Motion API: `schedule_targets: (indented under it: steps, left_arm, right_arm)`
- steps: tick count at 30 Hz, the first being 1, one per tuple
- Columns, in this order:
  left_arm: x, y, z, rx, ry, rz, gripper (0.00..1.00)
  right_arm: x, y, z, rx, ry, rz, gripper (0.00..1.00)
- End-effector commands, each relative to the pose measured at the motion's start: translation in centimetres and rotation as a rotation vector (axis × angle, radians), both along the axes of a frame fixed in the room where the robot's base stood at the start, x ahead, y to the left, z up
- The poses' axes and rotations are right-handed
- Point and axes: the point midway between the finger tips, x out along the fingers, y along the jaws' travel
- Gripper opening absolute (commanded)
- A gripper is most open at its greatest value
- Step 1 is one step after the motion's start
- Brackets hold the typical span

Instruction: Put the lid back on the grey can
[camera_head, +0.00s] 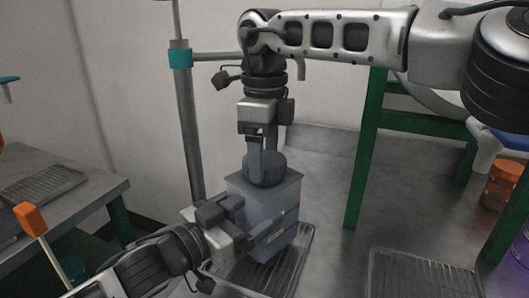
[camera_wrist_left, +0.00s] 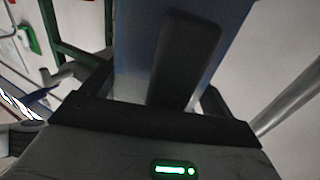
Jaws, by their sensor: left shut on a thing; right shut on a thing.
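The grey can (camera_head: 262,200) is a box-shaped, blue-grey container standing upright on a grated tray. Its side fills the middle of the left wrist view (camera_wrist_left: 135,50), with a dark upright bar (camera_wrist_left: 185,60) in front of it. The dark round lid (camera_head: 264,170) is over the can's top; I cannot tell whether it is seated or just above. My right gripper (camera_head: 262,152) points down from above and is shut on the lid. My left gripper (camera_head: 258,228) comes from the lower left and is shut on the can at its side. The exact grip contact is hidden.
The grated tray (camera_head: 300,255) is under the can. Another grate (camera_head: 420,275) lies at the lower right. A grey table (camera_head: 100,190) is at the left, a metal pole (camera_head: 188,120) behind. A green frame (camera_head: 365,150) and orange container (camera_head: 502,185) are at the right.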

Motion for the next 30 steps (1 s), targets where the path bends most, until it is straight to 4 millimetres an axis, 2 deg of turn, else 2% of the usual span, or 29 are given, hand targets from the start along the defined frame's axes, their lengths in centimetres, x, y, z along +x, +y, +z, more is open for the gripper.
schedule_targets:
  steps: [21, 24, 29, 30]
  left_arm:
    - [0.01, -0.01, 0.01, 0.001, -0.001, 0.000, 0.23]
    - [0.01, -0.01, 0.01, 0.001, -0.001, 0.000, 0.23]
    - [0.01, 0.01, 0.01, 0.000, 0.000, 0.000, 0.23]
    - [0.00, 0.00, 0.01, 0.000, 0.000, 0.000, 0.23]
  right_arm:
    - [0.01, 0.01, -0.06, 0.001, 0.001, -1.807, 0.41]
    - [0.01, 0.01, -0.07, 0.001, 0.001, -1.989, 0.41]
    - [0.02, 0.00, -0.06, 0.002, -0.001, -2.001, 0.41]
    - [0.02, 0.00, -0.06, 0.002, -0.001, -2.001, 0.76]
